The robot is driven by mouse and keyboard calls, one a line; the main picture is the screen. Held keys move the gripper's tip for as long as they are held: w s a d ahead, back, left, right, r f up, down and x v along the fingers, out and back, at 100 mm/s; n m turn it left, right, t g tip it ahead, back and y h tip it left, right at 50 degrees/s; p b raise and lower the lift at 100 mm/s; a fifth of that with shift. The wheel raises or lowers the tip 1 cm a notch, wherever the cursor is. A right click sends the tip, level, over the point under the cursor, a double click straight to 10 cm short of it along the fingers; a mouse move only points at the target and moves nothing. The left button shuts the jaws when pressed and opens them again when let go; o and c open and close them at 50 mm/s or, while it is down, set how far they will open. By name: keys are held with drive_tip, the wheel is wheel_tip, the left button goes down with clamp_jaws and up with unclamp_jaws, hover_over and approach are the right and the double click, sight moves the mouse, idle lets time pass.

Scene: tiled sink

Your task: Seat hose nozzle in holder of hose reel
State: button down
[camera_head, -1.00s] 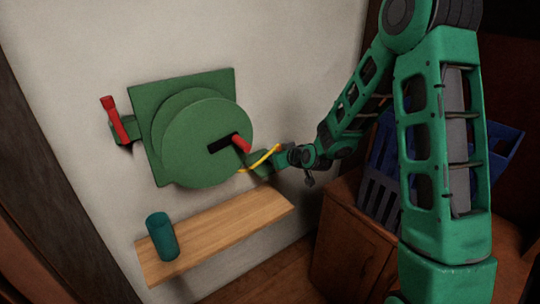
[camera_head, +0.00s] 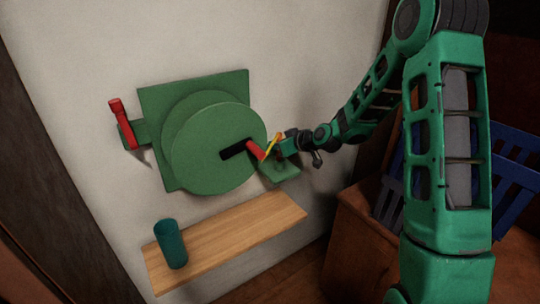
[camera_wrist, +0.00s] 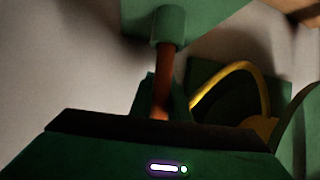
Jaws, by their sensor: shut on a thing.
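The green hose reel (camera_head: 205,155) is mounted on the wall, with a red crank handle (camera_head: 256,150) on its front disc. A green bracket (camera_head: 284,173), seemingly the holder, sticks out at its lower right. My gripper (camera_head: 284,147) is just above this bracket and right of the crank handle. The yellow hose (camera_head: 274,143) curves up beside the fingers. In the wrist view, the reddish-orange nozzle (camera_wrist: 161,85) rises from my shut gripper towards a green cylinder (camera_wrist: 167,25). I cannot tell whether it enters it. The hose (camera_wrist: 236,68) arcs on the right.
A red lever (camera_head: 122,122) stands on the reel's left side. A wooden shelf (camera_head: 235,229) below carries a teal cup (camera_head: 170,243) at its left end. A blue crate (camera_head: 512,180) sits on a brown cabinet (camera_head: 350,245) at the right.

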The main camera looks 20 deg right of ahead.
wheel_tip(320, 180, down, 3)
drive_tip(key=shift+d+f, duration=0.1)
drive_tip(key=c, duration=1.7)
unclamp_jaws()
